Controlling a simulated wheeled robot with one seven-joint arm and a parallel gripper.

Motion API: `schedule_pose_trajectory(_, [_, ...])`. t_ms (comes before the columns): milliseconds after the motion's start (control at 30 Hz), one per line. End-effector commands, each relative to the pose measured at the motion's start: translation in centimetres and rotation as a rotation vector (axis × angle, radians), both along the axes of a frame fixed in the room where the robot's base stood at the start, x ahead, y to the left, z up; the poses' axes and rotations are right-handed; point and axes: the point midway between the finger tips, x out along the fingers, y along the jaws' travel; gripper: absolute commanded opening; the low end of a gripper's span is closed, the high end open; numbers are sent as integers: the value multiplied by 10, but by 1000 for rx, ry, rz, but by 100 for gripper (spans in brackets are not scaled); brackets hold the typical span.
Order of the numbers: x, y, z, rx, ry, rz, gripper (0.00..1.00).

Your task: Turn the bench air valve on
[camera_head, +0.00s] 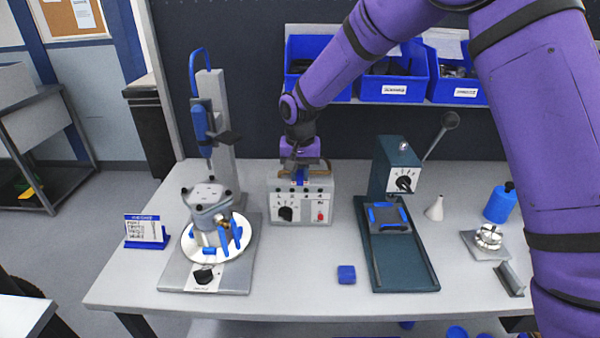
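A light grey control box (302,201) stands at the back middle of the bench. Its front has a black rotary knob (285,213) on the left and a red button (320,216) on the right. My gripper (299,176) points down at the top of this box, at its middle. A small blue part shows between or just below the fingers; I cannot tell whether it is a valve handle or part of the gripper. The fingertips are small and partly hidden, so their opening is unclear. No part is clearly readable as the bench air valve.
A grey fixture with a round white plate (188,246) and a metal housing (210,222) stands left. A dark green press (407,277) with a lever stands right. A small blue block (346,274) lies in front. Blue bins (394,88) line the back. The front middle is mostly clear.

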Motion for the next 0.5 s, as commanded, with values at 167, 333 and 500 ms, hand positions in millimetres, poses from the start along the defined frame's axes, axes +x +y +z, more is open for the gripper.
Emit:
schedule_pose_trajectory(167, [0,0,0,0,0,0,0])
schedule_pose_trajectory(333, [0,-1,0,0,0,17,0])
schedule_pose_trajectory(500, [0,-5,0,1,0,78,0])
